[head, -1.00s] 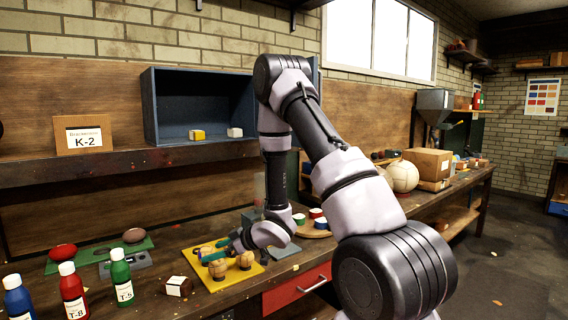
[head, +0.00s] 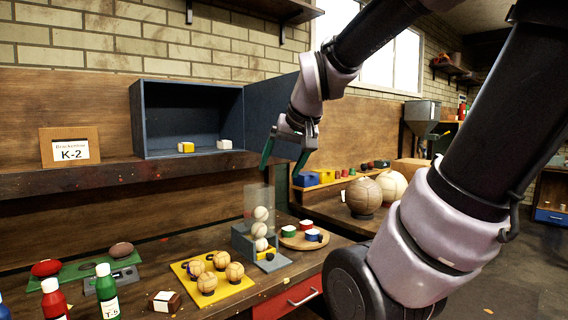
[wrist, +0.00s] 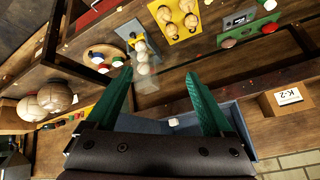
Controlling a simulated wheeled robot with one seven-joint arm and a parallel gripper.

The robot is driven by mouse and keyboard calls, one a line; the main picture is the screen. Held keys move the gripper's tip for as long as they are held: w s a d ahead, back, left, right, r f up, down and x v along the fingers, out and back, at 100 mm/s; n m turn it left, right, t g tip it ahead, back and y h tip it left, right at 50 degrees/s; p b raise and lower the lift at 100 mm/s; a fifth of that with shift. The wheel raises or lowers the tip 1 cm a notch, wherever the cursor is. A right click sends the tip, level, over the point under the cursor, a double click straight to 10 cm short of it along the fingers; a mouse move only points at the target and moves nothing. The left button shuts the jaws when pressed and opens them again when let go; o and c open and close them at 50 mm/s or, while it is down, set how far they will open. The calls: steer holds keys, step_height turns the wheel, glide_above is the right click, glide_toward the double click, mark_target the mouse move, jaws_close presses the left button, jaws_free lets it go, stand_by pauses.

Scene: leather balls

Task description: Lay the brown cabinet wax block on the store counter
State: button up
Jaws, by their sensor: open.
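A brown block (head: 164,301) with a white label lies on the front part of the wooden workbench (head: 225,305), left of the yellow board. The open blue-grey cabinet (head: 190,150) stands on the upper wooden shelf (head: 110,175); a yellow block (head: 186,147) and a white block (head: 224,144) sit inside it. I see no brown block in the cabinet. My gripper (head: 285,157) is open and empty, high in front of the cabinet's opened door. The wrist view also shows its two green fingers (wrist: 158,78) spread apart, with nothing between them.
A K-2 sign (head: 70,147) stands left of the cabinet. The yellow board (head: 215,278) holds several tan balls. A clear tube of white balls (head: 260,222), a round tray (head: 303,239) and bottles (head: 107,292) crowd the bench. Large balls (head: 364,194) stand at right.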

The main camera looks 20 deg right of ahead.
steer(key=s+a+r+m+y, duration=0.1)
steer(key=s+a, duration=0.1)
steer(key=s, duration=0.4)
steer(key=shift+r+g, duration=0.15)
steer(key=shift+g, duration=0.15)
